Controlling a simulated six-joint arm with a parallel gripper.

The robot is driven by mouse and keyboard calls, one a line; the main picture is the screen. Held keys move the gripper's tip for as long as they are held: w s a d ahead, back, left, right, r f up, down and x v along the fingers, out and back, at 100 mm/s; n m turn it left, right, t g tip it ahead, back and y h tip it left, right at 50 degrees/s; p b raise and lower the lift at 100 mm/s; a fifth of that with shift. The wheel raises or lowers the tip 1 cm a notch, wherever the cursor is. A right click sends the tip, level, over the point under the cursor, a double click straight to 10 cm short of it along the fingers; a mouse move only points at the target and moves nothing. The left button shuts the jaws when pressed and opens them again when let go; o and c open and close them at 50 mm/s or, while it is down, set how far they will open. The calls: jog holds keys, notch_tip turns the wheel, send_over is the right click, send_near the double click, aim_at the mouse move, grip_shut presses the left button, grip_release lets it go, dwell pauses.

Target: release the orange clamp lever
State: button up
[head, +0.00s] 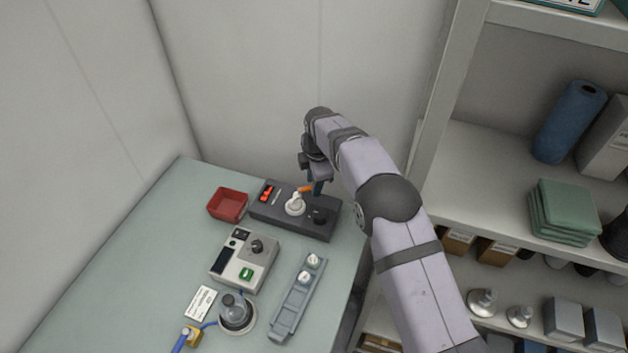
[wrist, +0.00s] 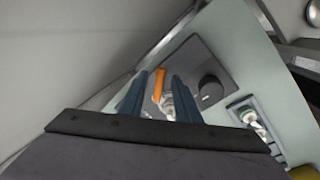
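The orange clamp lever (head: 305,188) is on the dark grey fixture (head: 330,232) at the back of the table, beside a white round part (head: 294,205). In the wrist view the lever (wrist: 158,84) shows between the two blue fingers of my gripper (wrist: 160,76), nearer the left one. The fingers are apart, with a gap to the right of the lever. I cannot tell whether the left finger touches it. In the head view my gripper (head: 317,187) points down at the fixture, just right of the lever. The white part is partly hidden behind the fingers in the wrist view.
A control box (head: 232,280), a grey rail with white caps (head: 286,322) and a round dark device (head: 237,316) are nearer the front. Shelves stand right.

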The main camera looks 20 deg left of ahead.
jog(key=shift+c, duration=0.3)
grip_shut()
jog(key=shift+s+m, duration=0.15)
jog(key=shift+m, duration=0.15)
jog(key=m, duration=0.1)
jog(key=m+b, duration=0.1)
jog(key=s+m, duration=0.1)
jog(key=shift+d+h, duration=0.25)
jog(key=shift+h, duration=0.15)
jog(key=shift+s+m+h+b, duration=0.2)
jog(key=shift+s+m, duration=0.15)
jog(key=shift+m, duration=0.6)
jog(key=shift+s+m+h+b, duration=0.15)
jog(key=shift+s+m, duration=0.15)
jog(key=shift+m, duration=0.65)
jog(key=shift+o, duration=0.3)
grip_release()
jog(key=shift+r, duration=0.1)
